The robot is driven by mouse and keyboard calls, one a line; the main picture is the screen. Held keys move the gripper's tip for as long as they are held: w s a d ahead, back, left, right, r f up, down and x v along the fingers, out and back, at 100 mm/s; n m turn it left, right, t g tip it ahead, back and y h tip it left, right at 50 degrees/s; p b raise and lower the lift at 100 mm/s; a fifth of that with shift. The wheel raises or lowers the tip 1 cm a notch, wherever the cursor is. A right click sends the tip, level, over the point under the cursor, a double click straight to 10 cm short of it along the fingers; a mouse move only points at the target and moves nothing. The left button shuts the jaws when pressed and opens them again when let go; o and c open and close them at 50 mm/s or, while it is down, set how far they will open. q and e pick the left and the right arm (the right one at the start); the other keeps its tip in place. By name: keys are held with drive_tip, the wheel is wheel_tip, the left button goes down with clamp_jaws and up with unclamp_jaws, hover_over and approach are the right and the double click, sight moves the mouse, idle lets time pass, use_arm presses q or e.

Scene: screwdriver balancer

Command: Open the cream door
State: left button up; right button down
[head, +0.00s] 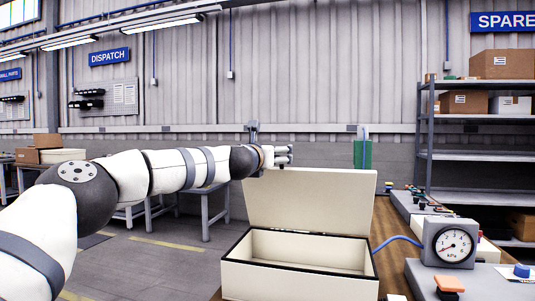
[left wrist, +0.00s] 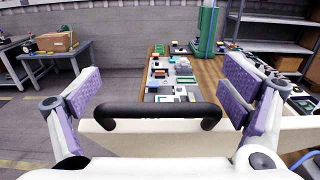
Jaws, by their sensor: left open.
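The cream door (head: 310,200) is the raised lid of a cream box (head: 300,282). It stands up and leans back from the box's rear edge, so the box is open at the top and its inside shows. My left gripper (head: 285,156) is at the lid's top left edge in the head view. In the left wrist view the gripper (left wrist: 160,100) is open, its purple-padded fingers wide apart. A black bar handle (left wrist: 160,112) on the cream panel lies between the fingers, with no finger visibly touching it. My right gripper is not in view.
The box stands on a wooden bench (head: 385,222). To its right are a pressure gauge (head: 453,246), a blue hose (head: 398,241) and a grey box with an orange switch (head: 449,284). A shelf rack (head: 470,155) stands at the back right. Open floor lies left of the bench.

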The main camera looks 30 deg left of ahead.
use_arm(q)
drive_tip(key=shift+s, duration=0.15)
drive_tip(key=v, duration=1.2)
drive_tip(key=shift+r, duration=0.1)
